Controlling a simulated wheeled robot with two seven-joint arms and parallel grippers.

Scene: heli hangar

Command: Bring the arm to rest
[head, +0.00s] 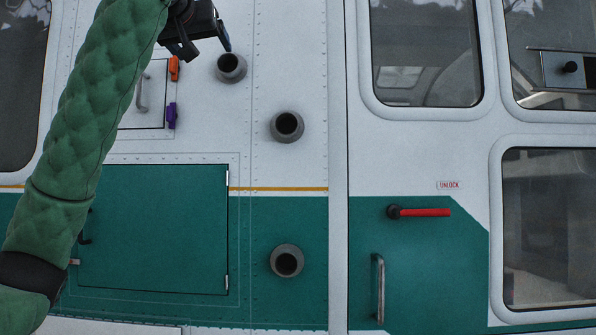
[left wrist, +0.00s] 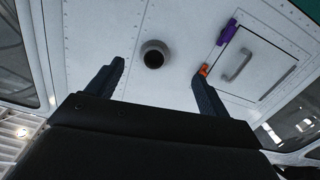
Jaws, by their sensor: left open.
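My left arm, in a green quilted sleeve, rises along the left of the head view. Its gripper (head: 205,45) is at the top, in front of the white helicopter side and near a grey round port (head: 232,67). In the left wrist view my left gripper (left wrist: 160,80) has its two dark fingers wide apart, with nothing between them but the white panel and a grey port (left wrist: 154,54) beyond. The gripper is open and empty. My right gripper is in neither view.
A small white hatch (head: 145,105) has a grey handle, an orange latch (head: 174,68) and a purple latch (head: 171,116). Below is a green hatch (head: 150,230). More ports (head: 287,126) (head: 287,261) stick out. A red door handle (head: 425,212) and a grab bar (head: 378,287) are at right.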

